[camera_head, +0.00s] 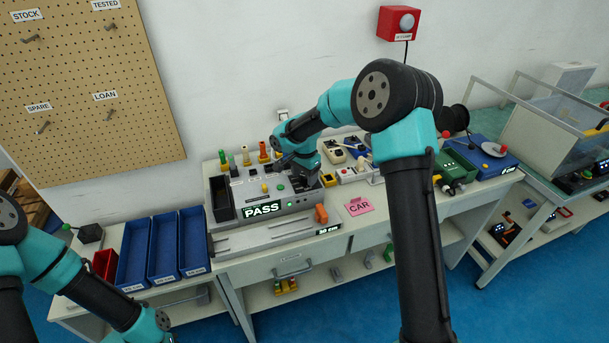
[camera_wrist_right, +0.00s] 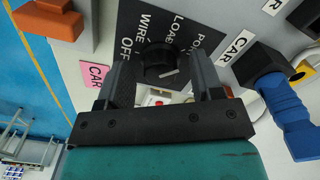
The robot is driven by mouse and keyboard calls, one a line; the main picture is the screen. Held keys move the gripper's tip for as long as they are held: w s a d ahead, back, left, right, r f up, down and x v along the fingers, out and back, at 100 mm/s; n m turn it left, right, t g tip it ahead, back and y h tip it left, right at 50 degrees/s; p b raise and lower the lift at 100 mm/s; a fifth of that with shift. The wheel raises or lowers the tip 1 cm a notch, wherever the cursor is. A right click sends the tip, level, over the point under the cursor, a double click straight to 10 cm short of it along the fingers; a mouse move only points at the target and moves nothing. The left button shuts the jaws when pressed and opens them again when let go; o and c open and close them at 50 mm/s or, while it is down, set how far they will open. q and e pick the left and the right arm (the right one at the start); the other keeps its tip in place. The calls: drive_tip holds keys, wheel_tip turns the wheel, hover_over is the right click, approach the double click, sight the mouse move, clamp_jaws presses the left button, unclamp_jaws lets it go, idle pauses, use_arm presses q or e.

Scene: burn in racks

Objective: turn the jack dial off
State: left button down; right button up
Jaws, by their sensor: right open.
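The jack dial (camera_wrist_right: 160,62) is a round black knob on a dark plate in the right wrist view. White words around it include OFF, WIRE and LOA. A short pale mark shows on its lower right. My right gripper (camera_wrist_right: 157,72) is open, with one finger on each side of the knob. I cannot tell whether the fingers touch it. In the head view my right gripper (camera_head: 300,178) is over the right part of the grey tester (camera_head: 222,222) and hides the dial. The tester's screen (camera_head: 262,209) reads PASS. My left gripper is out of view.
An orange handle (camera_head: 321,213) stands at the tester's front right, beside a pink CAR card (camera_head: 359,205). Blue bins (camera_head: 164,248) stand left of the tester. A green box (camera_head: 455,165) is farther right.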

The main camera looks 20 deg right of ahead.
drive_tip(key=c, duration=0.9)
